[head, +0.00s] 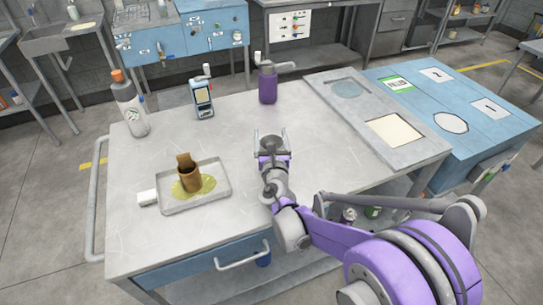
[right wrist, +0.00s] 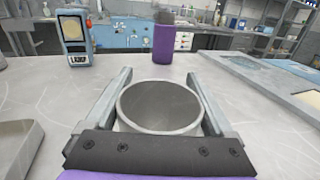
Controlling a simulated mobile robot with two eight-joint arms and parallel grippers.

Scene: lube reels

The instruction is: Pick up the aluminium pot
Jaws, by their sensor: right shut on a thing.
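The aluminium pot (right wrist: 160,108) is a round, grey, open-topped vessel that looks empty in the right wrist view. It stands upright between the two fingers of my right gripper (right wrist: 160,92), one finger on each side. In the head view the pot (head: 271,143) shows at the end of my right arm, over the middle of the table, and my right gripper (head: 272,140) is shut on it. I cannot tell whether its base touches the table. My left gripper is not in view.
A tray (head: 165,208) with a brown cup in a yellow puddle lies left of my right gripper. A bottle (head: 130,108), a handheld meter (head: 203,98) and a purple canister (head: 268,84) stand farther back. A grey panel (head: 410,150) lies at right. Tabletop around the pot is clear.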

